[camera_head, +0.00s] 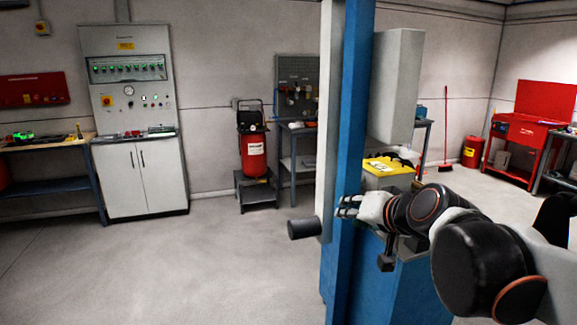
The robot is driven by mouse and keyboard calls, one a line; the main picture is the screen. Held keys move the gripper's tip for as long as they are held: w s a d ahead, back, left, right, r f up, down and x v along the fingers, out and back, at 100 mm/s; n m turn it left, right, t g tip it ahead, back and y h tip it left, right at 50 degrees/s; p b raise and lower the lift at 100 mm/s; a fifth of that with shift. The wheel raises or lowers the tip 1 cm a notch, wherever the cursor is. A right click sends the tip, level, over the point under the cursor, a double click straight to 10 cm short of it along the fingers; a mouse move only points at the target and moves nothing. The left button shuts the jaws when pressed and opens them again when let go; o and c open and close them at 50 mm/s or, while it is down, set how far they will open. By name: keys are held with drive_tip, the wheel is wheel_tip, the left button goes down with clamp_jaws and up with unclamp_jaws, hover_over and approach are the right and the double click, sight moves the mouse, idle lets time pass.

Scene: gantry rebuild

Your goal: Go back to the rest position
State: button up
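My arm reaches in from the lower right of the head view toward the blue post (350,120). My gripper (346,206) is at the arm's far end, in front of or beside the post at about mid-height. Its fingers are small and partly lost against the post, so I cannot tell whether they are open or hold anything. No separate object shows clearly in it.
A pale vertical beam (327,110) and a grey box (397,85) flank the post. A yellow-topped box (388,167) stands behind my arm. A control cabinet (137,170), a red cylinder (253,153) and a red workbench (520,132) stand along the walls. The left floor is clear.

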drive_tip(key=s+d+f+n+g+h, duration=0.1)
drive_tip(key=s+d+f+g, duration=0.1)
drive_tip(key=s+f, duration=0.4)
drive_tip(key=s+d+f+n+g+h, duration=0.2)
drive_tip(key=s+d+f, duration=0.2)
drive_tip(key=s, duration=1.1)
wheel_tip(320, 180, down, 4)
drive_tip(key=shift+s+r+g+h, duration=0.25)
drive_tip(key=shift+s+g+h, duration=0.05)
drive_tip(key=shift+g, duration=0.1)
